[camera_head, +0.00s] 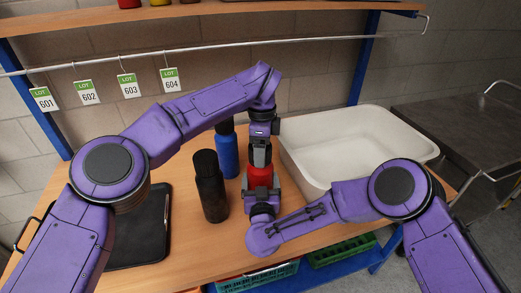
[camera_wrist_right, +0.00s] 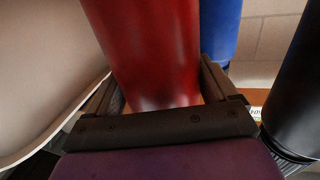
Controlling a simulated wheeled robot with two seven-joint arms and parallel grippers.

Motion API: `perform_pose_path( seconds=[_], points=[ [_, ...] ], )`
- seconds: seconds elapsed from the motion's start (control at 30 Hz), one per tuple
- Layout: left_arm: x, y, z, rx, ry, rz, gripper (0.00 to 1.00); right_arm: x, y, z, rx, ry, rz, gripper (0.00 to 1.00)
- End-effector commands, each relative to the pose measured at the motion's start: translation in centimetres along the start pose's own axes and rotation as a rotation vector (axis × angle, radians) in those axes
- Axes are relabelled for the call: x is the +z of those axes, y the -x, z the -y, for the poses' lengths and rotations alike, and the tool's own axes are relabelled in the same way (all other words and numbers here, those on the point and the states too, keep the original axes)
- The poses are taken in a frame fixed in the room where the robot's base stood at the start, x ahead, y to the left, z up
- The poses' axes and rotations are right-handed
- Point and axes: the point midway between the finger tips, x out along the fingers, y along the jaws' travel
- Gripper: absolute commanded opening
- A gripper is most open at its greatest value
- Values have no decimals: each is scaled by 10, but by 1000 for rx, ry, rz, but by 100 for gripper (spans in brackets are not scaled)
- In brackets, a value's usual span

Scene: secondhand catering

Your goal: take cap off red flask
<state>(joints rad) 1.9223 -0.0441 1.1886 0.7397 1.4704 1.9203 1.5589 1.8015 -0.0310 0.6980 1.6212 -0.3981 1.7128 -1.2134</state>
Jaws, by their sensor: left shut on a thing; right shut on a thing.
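A blue flask (camera_head: 227,154) and a black flask (camera_head: 210,187) stand close on the left. A white tub (camera_head: 350,125) is at the right. A black tray (camera_head: 152,235) lies at the left. A rail (camera_head: 220,45) with lot tags runs behind. Crates (camera_head: 343,250) sit below.

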Motion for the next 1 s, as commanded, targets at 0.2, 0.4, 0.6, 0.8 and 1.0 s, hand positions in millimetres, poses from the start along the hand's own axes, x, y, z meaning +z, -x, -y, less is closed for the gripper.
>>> perform_pose_path(
  seconds=[0.2,0.4,0.6,0.8,1.0],
  points=[
    [-2,-1,1,8,693,-1,32,7,2,-1,-2,10,14,1],
    [0,0,3,8,1153,2,32,7,2,0,-3,11,13,1],
    [1,0,3,7,1281,1,32,7,3,0,-4,12,13,1],
    [1,0,4,5,1279,1,32,7,3,0,-5,12,13,1],
    [2,0,4,4,1278,1,94,7,3,0,-5,10,13,1]
  ],
)
